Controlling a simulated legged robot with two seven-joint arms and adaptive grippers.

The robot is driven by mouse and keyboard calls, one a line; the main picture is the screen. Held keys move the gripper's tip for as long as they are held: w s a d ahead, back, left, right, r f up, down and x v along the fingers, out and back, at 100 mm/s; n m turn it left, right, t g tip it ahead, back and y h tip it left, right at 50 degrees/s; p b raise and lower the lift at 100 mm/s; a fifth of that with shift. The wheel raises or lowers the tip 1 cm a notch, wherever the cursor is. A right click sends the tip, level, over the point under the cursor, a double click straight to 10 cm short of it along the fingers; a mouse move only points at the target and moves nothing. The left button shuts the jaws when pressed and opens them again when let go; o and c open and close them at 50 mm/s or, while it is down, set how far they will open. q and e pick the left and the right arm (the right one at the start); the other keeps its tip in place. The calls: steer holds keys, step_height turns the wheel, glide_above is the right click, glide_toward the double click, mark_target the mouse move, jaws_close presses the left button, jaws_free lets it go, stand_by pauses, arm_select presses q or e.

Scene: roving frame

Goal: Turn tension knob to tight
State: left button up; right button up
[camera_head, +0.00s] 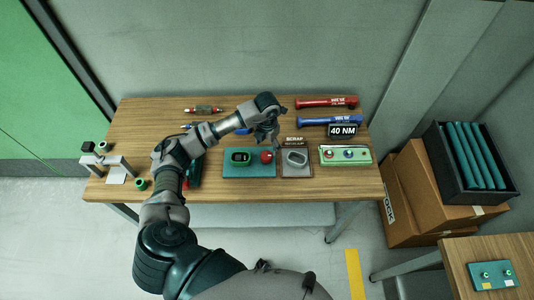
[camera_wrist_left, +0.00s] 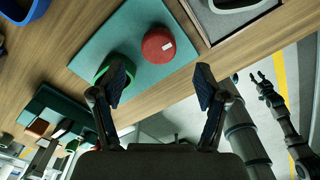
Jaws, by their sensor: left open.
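A round red knob (camera_head: 266,157) with a small white mark sits on the right part of a teal plate (camera_head: 230,171) on the workbench. It also shows in the left wrist view (camera_wrist_left: 158,45), the mark on its top. A dark part with a green rim (camera_head: 240,157) sits left of it on the same plate; in the left wrist view one finger partly covers its green ring (camera_wrist_left: 103,74). My left gripper (camera_head: 272,143) hangs over the knob, open and empty. Its fingers (camera_wrist_left: 162,84) stand apart, with the knob beyond them, not between them. What seems to be my right gripper (camera_wrist_left: 266,88) is small and unclear.
Right of the plate are a grey scrap tray (camera_head: 297,170) and a green panel (camera_head: 358,160) with knobs. Red (camera_head: 325,102) and blue (camera_head: 312,121) torque wrenches and a "40 NM" display (camera_head: 342,131) lie behind. A white fixture (camera_head: 115,170) stands at the left.

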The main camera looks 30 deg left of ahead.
mark_target(267, 155)
arm_select(q)
steer(key=f, duration=0.6)
steer(key=shift+a+f, duration=0.2)
steer(key=shift+f, duration=0.15)
steer(key=shift+d, duration=0.1)
steer(key=c, duration=1.2)
